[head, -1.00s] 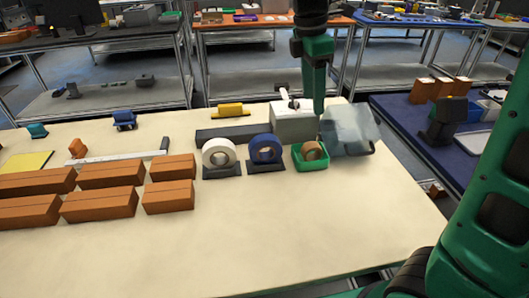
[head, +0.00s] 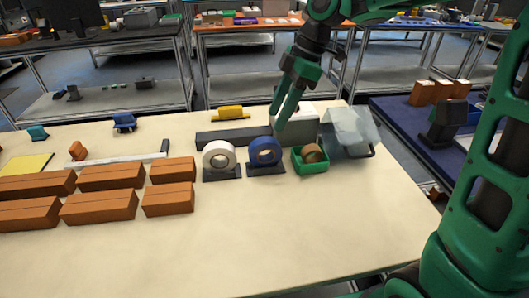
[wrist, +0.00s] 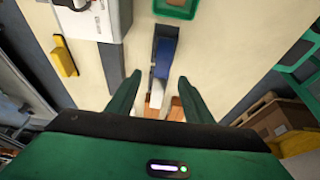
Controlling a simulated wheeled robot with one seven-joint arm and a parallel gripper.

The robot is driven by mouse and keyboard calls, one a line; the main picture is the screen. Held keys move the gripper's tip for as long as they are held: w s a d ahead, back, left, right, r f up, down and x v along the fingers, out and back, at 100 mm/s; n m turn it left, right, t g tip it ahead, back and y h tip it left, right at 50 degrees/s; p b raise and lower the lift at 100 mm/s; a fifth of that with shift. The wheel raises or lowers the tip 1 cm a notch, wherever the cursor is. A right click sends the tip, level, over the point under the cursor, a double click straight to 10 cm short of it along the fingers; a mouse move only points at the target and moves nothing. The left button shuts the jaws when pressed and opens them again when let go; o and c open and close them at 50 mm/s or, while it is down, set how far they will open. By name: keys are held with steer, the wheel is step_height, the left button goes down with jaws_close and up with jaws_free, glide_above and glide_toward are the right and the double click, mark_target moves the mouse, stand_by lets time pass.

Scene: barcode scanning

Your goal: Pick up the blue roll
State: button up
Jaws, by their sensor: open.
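The blue roll (head: 265,152) stands upright on a dark stand in the head view, between a white roll (head: 219,155) on its left and a green tray (head: 297,163) on its right. My gripper (head: 277,124) is above and slightly behind and right of the blue roll, apart from it. In the wrist view, the blue roll (wrist: 164,58) shows edge-on ahead of the open, empty fingers of my gripper (wrist: 155,88). The white roll (wrist: 157,94) shows between the fingers, farther down.
A grey-white box (head: 298,133) and a long dark bar (head: 226,138) lie behind the rolls. A translucent bin (head: 353,131) stands at right. Several orange boxes (head: 98,206) fill the left. The front right tabletop is clear.

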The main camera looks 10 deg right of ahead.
mark_target(269, 139)
steer(key=shift+s+a, duration=0.15)
steer(key=shift+a, duration=0.05)
steer(key=x, duration=0.5)
steer(key=shift+a, duration=0.1)
steer(key=shift+d+x, duration=0.2)
steer(key=shift+x, duration=1.2)
steer(key=shift+d+x, duration=0.2)
steer(key=shift+x, duration=1.25)
steer(key=shift+f, duration=0.15)
steer(key=shift+c, duration=0.6)
jaws_close()
